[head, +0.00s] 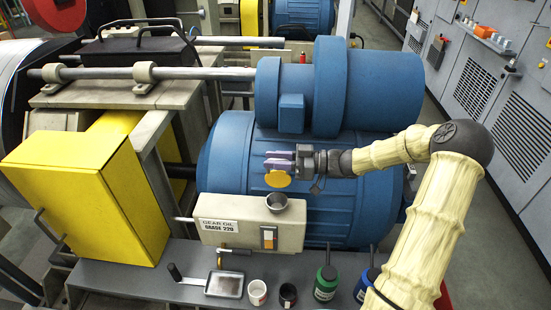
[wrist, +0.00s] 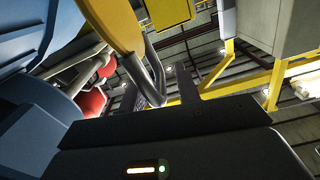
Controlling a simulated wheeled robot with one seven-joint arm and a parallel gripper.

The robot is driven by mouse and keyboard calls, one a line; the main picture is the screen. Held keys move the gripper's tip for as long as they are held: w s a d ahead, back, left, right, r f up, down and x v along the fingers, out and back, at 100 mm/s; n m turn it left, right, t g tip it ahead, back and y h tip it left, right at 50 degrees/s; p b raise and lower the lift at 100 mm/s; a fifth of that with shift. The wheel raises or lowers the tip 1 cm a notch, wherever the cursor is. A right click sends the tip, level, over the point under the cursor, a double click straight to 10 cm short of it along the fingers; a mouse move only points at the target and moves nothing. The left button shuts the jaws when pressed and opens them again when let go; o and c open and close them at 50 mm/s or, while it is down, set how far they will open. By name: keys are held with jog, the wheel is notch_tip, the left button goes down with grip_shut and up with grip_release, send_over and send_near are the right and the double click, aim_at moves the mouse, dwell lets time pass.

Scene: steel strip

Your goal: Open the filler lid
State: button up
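The yellow round filler lid (head: 277,179) stands tilted up behind the grey filler cup (head: 278,202), whose mouth is uncovered. The cup sits on the beige box labelled GEAR OIL GRADE 220 (head: 222,225). In the wrist view the yellow lid (wrist: 112,22) fills the top, with a bent grey bar (wrist: 155,72) beside it. My gripper (head: 278,159) is just above the lid in the head view, its two purple-looking fingers apart. In the wrist view my gripper (wrist: 157,82) shows a gap between its dark fingers. The bar appears near the left finger; contact is unclear.
Blue motor housings (head: 375,90) rise close behind my gripper. A grey shelf (head: 125,285) in front holds a tray (head: 224,284), a white mug (head: 258,292), a dark cup (head: 288,295) and a green bottle (head: 325,284). A yellow cabinet (head: 85,195) stands left.

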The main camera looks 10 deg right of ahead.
grip_shut()
